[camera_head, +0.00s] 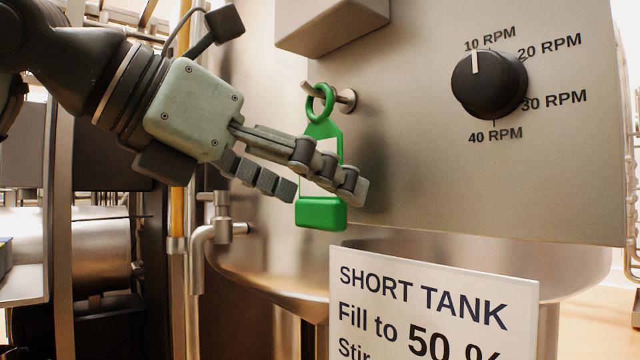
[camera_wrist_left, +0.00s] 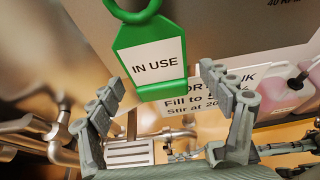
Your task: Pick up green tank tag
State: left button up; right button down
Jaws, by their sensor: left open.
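The green tank tag (camera_head: 320,213) hangs by its ring from a metal hook on the front of the steel panel. In the left wrist view the tag (camera_wrist_left: 152,52) shows a white face reading "IN USE". My left gripper (camera_head: 325,190) is open, with its fingers at the tag. One finger passes in front of the tag's middle in the head view, hiding part of it, and the other is at its left. In the left wrist view the gripper (camera_wrist_left: 165,88) has a finger on each side of the tag's lower part, with gaps visible. My right gripper is not in view.
A black speed dial (camera_head: 489,82) with RPM marks sits on the steel panel (camera_head: 420,180) at the right. A white "SHORT TANK" sign (camera_head: 430,310) stands below the panel. A grey box (camera_head: 330,22) juts out above the hook. Pipes (camera_head: 205,240) run at the left.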

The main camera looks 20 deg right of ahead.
pick_arm(q)
jog(key=shift+x, duration=0.75)
jog(key=shift+c, duration=0.6)
jog(key=c, duration=1.1)
jog(key=shift+r, duration=0.2)
